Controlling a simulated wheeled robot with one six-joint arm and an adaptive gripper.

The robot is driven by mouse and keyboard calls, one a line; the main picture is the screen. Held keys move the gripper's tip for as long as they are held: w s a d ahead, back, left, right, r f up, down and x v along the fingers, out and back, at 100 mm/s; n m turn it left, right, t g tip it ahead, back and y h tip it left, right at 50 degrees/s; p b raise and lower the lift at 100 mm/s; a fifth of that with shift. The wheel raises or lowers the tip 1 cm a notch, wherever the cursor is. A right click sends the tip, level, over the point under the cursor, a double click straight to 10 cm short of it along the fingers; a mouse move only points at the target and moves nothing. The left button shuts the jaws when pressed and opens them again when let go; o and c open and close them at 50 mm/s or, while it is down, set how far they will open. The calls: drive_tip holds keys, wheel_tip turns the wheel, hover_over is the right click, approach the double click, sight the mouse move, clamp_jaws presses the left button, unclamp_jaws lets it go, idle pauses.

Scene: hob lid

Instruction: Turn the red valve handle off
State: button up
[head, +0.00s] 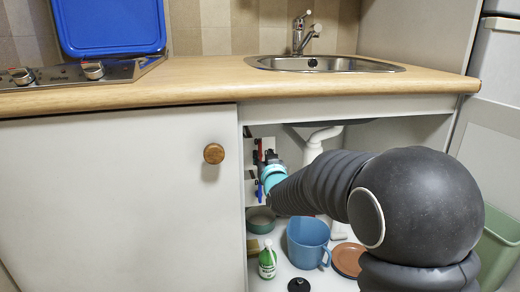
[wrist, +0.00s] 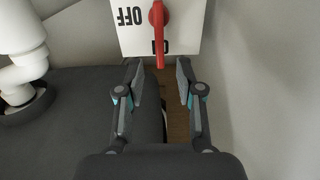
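The red valve handle (wrist: 159,34) is on a white plate (wrist: 186,36) at the top of the wrist view. It points down the picture, over a mostly covered label that looks like ON. An upside-down OFF label is to its left. My gripper (wrist: 160,82) is open, with its fingers apart and nothing between them. The handle's lower end is just above the gap between the fingertips. In the head view, the red handle (head: 259,149) shows as a small strip inside the open cabinet, and my gripper (head: 268,163) is beside it, partly hidden by my arm.
A blue handle (head: 260,193) is below the red one. White drain pipe (head: 312,149) runs behind my arm. A blue pot (head: 307,243), green bottle (head: 267,260) and brown plate (head: 348,260) are on the cabinet floor. The closed door (head: 120,200) is left of the opening; the worktop (head: 215,84) is above.

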sight(260, 149)
drive_tip(key=shift+x, duration=3.1)
drive_tip(key=shift+f, duration=0.1)
clamp_jaws()
